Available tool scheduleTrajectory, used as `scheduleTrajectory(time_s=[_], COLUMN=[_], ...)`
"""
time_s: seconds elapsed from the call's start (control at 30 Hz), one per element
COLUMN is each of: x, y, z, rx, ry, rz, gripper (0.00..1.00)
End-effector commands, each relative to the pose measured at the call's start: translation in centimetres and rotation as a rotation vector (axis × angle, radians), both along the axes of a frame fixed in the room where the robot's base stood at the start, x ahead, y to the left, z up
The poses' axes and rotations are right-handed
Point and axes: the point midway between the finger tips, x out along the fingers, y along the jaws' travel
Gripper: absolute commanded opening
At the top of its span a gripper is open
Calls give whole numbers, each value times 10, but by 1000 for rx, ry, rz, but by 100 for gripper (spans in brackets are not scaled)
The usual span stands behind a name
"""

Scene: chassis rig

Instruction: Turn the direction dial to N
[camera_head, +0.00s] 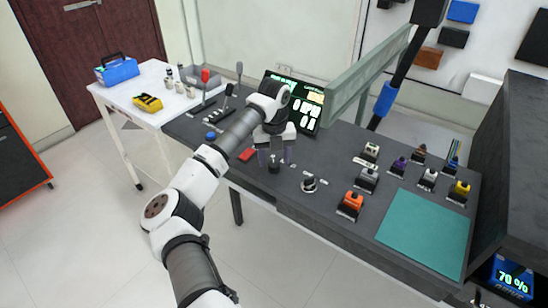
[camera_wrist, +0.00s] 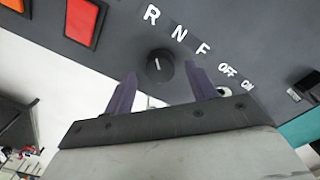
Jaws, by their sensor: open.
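The direction dial (camera_wrist: 160,66) is a round black knob with a white pointer line, set in the dark panel. The white letters R, N (camera_wrist: 179,34) and F curve beside it. The line appears to point towards R, not N. In the head view the dial (camera_head: 274,168) is a small dark knob under the fingers. My gripper (camera_wrist: 162,71) is open, with its two dark fingers to either side of the dial. In the head view my gripper (camera_head: 276,160) points down at it. I cannot tell whether the fingers touch the dial.
A second knob (camera_head: 309,184) sits to the right, near the OFF and ON labels (camera_wrist: 228,71). A red switch (camera_wrist: 82,22) is at the upper left of the wrist view. Upright levers (camera_head: 238,75) stand behind. Several coloured blocks and a teal mat (camera_head: 425,232) are at right.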

Motion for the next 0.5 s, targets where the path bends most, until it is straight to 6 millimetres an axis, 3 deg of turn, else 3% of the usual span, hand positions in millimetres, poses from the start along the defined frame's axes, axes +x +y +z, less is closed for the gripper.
scheduleTrajectory(time_s=[0.13,0.43,0.5], x=[0,0,0], y=[0,0,0], z=[-11,-13,-13], rx=[-1,-1,-1], ry=[0,-1,-1], rz=[0,0,0], gripper=[56,56,49])
